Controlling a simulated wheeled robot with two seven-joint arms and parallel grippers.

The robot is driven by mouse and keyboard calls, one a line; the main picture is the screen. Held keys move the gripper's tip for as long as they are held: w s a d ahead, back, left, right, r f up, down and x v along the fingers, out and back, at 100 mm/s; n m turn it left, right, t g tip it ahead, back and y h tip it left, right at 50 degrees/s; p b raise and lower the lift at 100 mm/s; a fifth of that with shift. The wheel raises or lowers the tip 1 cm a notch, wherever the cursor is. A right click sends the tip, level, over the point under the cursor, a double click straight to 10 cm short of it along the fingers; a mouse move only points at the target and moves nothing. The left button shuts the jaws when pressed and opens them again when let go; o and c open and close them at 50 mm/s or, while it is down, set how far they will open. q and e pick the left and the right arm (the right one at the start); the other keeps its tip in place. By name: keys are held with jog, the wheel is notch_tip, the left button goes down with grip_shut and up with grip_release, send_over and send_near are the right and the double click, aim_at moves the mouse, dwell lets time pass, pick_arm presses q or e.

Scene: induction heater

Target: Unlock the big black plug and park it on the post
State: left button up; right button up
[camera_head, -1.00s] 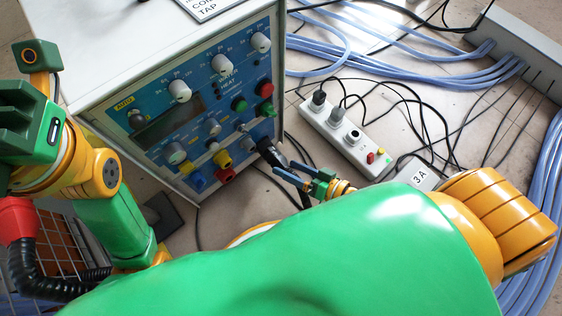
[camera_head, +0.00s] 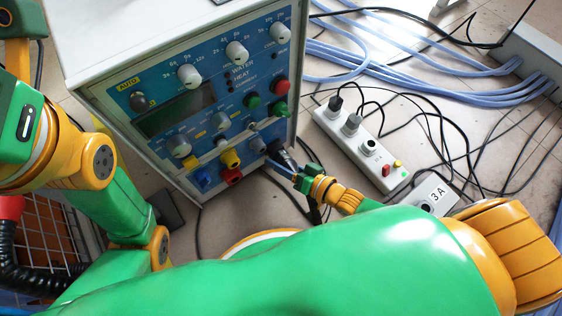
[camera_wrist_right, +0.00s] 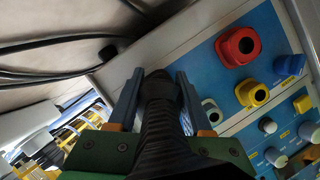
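The big black plug (camera_head: 280,150) is at the lower right corner of the blue front panel (camera_head: 215,125). My right gripper (camera_head: 284,168) is at the plug, with its blue fingers along the plug's two sides. In the right wrist view the plug (camera_wrist_right: 158,88) fills the space between the fingertips, with no clear gap. Its ribbed black cable (camera_wrist_right: 160,140) runs back toward the camera. The plug's front end is hidden, so I cannot tell how far it sits in its socket. I cannot make out the post for certain. My left arm shows at the left; its gripper is out of view.
Red (camera_head: 231,176), yellow (camera_head: 231,159) and blue (camera_head: 203,177) connectors are left of the plug. A white power strip (camera_head: 362,148) and a box marked 3A (camera_head: 432,196) lie on the floor to the right, among loose cables. Blue hoses (camera_head: 420,72) run behind them.

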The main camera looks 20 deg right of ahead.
grip_shut()
jog(key=shift+o, duration=1.9)
grip_release()
grip_shut()
jog(key=shift+r+n+h+p, duration=0.15)
jog(key=shift+n+h+p, duration=0.15)
jog(key=shift+p, duration=0.2)
jog(key=shift+n+p, duration=0.3)
jog(key=shift+d+f, duration=0.1)
jog(key=shift+f, duration=0.15)
